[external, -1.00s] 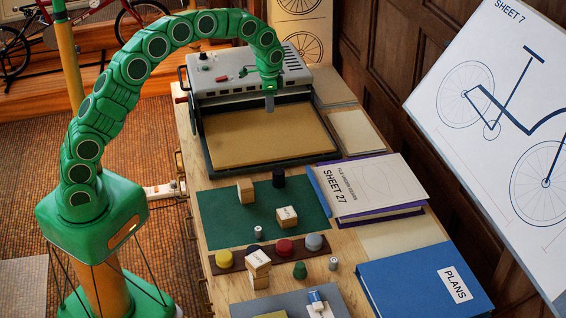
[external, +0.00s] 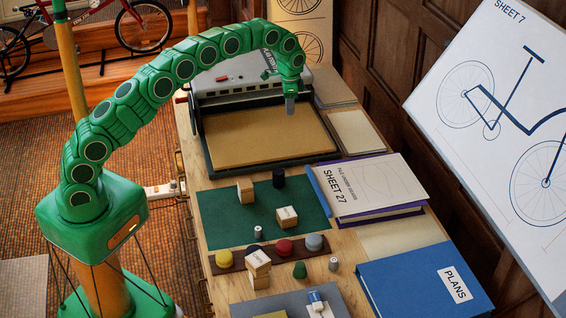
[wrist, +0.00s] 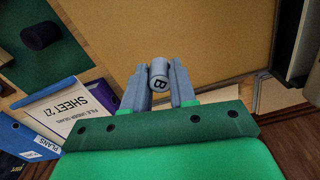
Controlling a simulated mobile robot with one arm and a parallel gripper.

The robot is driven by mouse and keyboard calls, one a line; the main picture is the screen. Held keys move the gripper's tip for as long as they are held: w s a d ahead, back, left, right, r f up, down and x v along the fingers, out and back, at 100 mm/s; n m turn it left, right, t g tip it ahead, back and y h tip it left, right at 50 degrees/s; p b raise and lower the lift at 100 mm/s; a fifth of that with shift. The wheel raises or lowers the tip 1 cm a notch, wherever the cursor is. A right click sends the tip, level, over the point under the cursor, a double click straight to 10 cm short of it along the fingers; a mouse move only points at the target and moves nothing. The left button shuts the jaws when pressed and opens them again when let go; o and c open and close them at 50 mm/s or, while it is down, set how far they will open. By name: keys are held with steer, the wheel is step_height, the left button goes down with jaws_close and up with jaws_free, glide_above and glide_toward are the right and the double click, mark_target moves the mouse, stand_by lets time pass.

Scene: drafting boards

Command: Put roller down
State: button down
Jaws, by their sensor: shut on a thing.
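My gripper (external: 290,106) hangs pointing down above the tan board bed of the grey machine (external: 225,82). In the wrist view my gripper (wrist: 159,78) is shut on a small grey cylinder marked B, which I take as the roller (wrist: 159,74). The roller sits between the fingertips with its lettered end towards the camera. The tan bed (external: 262,138) lies below; it fills the upper middle of the wrist view (wrist: 215,40). I cannot tell the exact height of the roller above it.
A dark cylinder (external: 278,177) and wooden blocks (external: 246,191) stand on the green mat (external: 225,222). The Sheet 27 book (external: 375,185) lies to the right. Coloured pegs (external: 284,247) and small grey cylinders (external: 333,264) stand nearer. The tan bed is clear.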

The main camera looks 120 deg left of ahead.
glide_above(301, 130)
steer(key=shift+s+d+f, duration=0.1)
steer(key=shift+d+f, duration=0.05)
steer(key=shift+f, duration=1.25)
steer(key=shift+d+f, duration=0.15)
steer(key=shift+f, duration=1.2)
steer(key=shift+a+f, duration=0.2)
steer(key=shift+f, duration=0.1)
steer(key=shift+f, duration=1.45)
steer(key=shift+f, duration=0.15)
steer(key=c, duration=0.9)
jaws_free()
step_height(301, 130, up, 12)
steer(key=shift+r, duration=0.15)
